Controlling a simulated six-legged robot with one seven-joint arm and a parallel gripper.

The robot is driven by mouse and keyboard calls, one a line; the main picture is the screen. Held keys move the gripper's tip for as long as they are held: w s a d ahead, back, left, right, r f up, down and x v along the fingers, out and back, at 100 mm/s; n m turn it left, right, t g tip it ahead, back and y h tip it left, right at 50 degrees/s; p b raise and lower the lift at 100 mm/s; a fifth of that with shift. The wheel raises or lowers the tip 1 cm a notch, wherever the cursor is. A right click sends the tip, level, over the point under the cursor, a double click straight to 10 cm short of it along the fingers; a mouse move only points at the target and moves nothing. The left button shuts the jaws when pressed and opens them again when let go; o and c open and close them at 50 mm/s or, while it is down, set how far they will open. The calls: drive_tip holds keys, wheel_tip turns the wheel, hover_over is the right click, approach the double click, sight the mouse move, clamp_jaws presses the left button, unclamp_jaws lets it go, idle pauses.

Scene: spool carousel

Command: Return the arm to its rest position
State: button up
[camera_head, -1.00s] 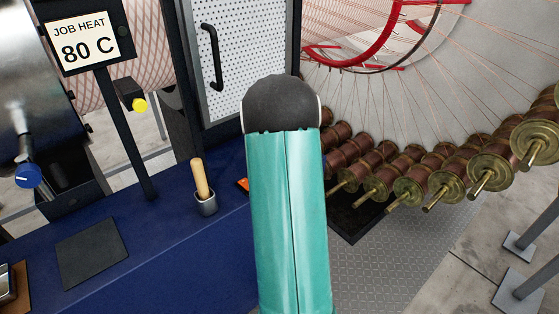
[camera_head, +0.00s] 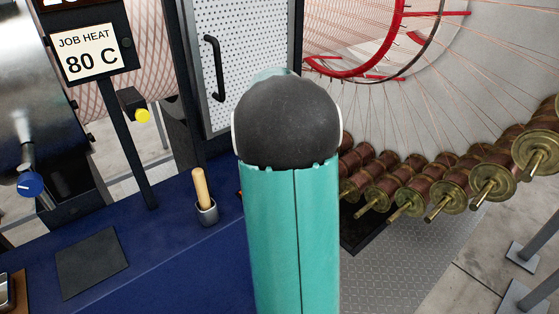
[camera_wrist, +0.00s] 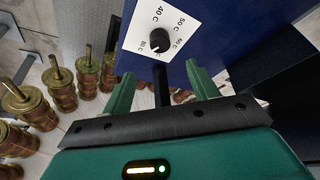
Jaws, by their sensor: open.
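My gripper (camera_wrist: 162,95) shows in the wrist view with its two green fingers spread apart and nothing between them. Beyond the fingers is a white dial plate (camera_wrist: 172,28) with a black knob (camera_wrist: 160,41) and temperature marks, set on a blue panel. The fingers look apart from the knob. In the head view my own green arm link with its dark rounded joint fills the middle, and it hides the gripper there.
Copper-coloured spools (camera_head: 447,187) on a spoked carousel fill the right side. A blue bench (camera_head: 170,262) at left holds a wooden-handled tool in a cup (camera_head: 206,212) and a dark pad (camera_head: 91,262). A sign (camera_head: 87,52) reads JOB HEAT 80 C. A perforated door (camera_head: 245,60) stands behind.

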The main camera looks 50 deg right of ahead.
drive_tip(key=shift+s+a+r, duration=0.15)
drive_tip(key=shift+a+r, duration=0.1)
drive_tip(key=shift+r, duration=0.35)
drive_tip(key=a+r+n+t+y, duration=0.1)
drive_tip(key=a+r+n, duration=0.25)
drive_tip(key=a, duration=0.85)
drive_tip(key=a+r+n+t+y, duration=0.15)
drive_tip(key=a+r, duration=0.35)
drive_tip(key=a, duration=0.7)
drive_tip(key=s+a+n, duration=0.3)
drive_tip(key=s+a, duration=0.3)
drive_tip(key=a, duration=0.3)
drive_tip(key=s+a+n+y, duration=0.1)
drive_tip(key=s+a+n, duration=0.3)
drive_tip(key=a, duration=0.6)
drive_tip(key=shift+s+a+f+t, duration=0.2)
drive_tip(key=shift+s+t, duration=0.25)
drive_tip(key=shift+s, duration=0.5)
